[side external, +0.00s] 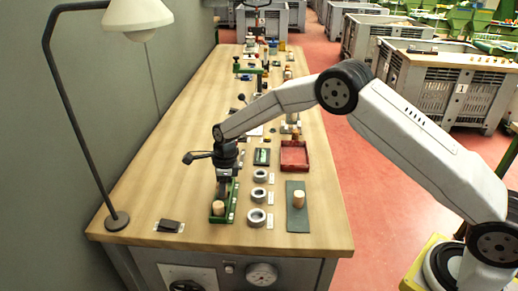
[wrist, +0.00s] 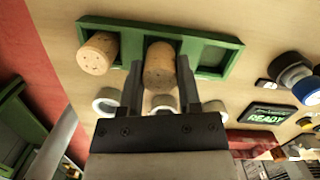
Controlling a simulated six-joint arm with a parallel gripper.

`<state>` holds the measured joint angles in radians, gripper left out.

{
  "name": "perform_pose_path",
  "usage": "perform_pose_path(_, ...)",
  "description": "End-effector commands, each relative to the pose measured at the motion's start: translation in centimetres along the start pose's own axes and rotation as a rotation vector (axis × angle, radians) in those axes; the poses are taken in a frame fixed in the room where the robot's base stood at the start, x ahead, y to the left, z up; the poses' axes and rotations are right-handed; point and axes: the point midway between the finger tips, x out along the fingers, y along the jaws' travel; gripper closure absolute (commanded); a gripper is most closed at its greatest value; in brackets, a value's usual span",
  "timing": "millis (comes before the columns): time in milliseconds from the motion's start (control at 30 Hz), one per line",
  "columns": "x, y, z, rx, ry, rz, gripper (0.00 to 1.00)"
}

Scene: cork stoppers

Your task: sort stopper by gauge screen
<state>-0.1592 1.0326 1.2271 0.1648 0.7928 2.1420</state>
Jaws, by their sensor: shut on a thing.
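A long green tray (side external: 235,201) with compartments lies along the bench. A cork stopper (side external: 218,208) stands in its near-end compartment; it also shows at the left in the wrist view (wrist: 97,53). My gripper (side external: 222,190) points down over the tray. Its fingers are shut on a second cork stopper (wrist: 161,62) at the middle compartment; whether it touches the tray floor I cannot tell. The tray's right compartment looks empty in the wrist view. Three grey gauge rings, near (side external: 257,217), middle (side external: 258,195) and far (side external: 260,176), lie right of the tray.
Another cork (side external: 298,199) stands on a dark green mat (side external: 297,222) to the right. A red tray (side external: 294,168) lies behind the mat. A small display (wrist: 262,116) reads READY. A lamp base (side external: 117,221) and a dark block (side external: 169,225) are at the left.

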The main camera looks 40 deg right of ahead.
Motion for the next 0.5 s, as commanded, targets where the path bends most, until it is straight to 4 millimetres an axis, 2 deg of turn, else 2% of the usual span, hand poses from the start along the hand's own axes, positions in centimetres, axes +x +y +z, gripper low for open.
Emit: perform_pose_path(500,0.49,-0.01,-0.07,0.000,0.000,0.000,1.00)
